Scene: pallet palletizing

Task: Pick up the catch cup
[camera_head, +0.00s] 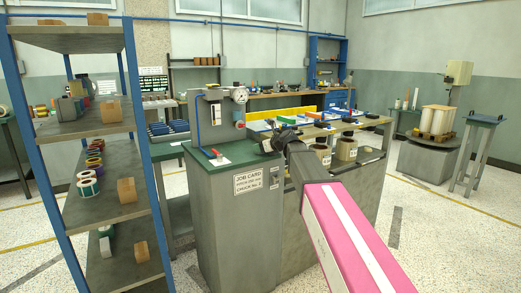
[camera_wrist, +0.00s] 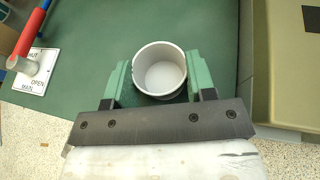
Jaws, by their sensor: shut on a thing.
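The catch cup (camera_wrist: 160,68), a round pale grey cup with an open top and an empty inside, is between the two green fingers of my gripper (camera_wrist: 159,80) in the wrist view. The fingers are shut on its sides. It is over the green bench top (camera_wrist: 90,75); I cannot tell whether its base touches that surface. In the head view my gripper (camera_head: 277,143) is at the right end of the green-topped cabinet (camera_head: 235,205), and I cannot make out the cup there.
In the wrist view a red-handled lever (camera_wrist: 27,45) and a white label plate (camera_wrist: 36,72) are at left. In the head view a grey test fixture (camera_head: 215,120) stands on the cabinet. Brown containers (camera_head: 346,148) sit to the right, and a shelf rack (camera_head: 90,110) stands at left.

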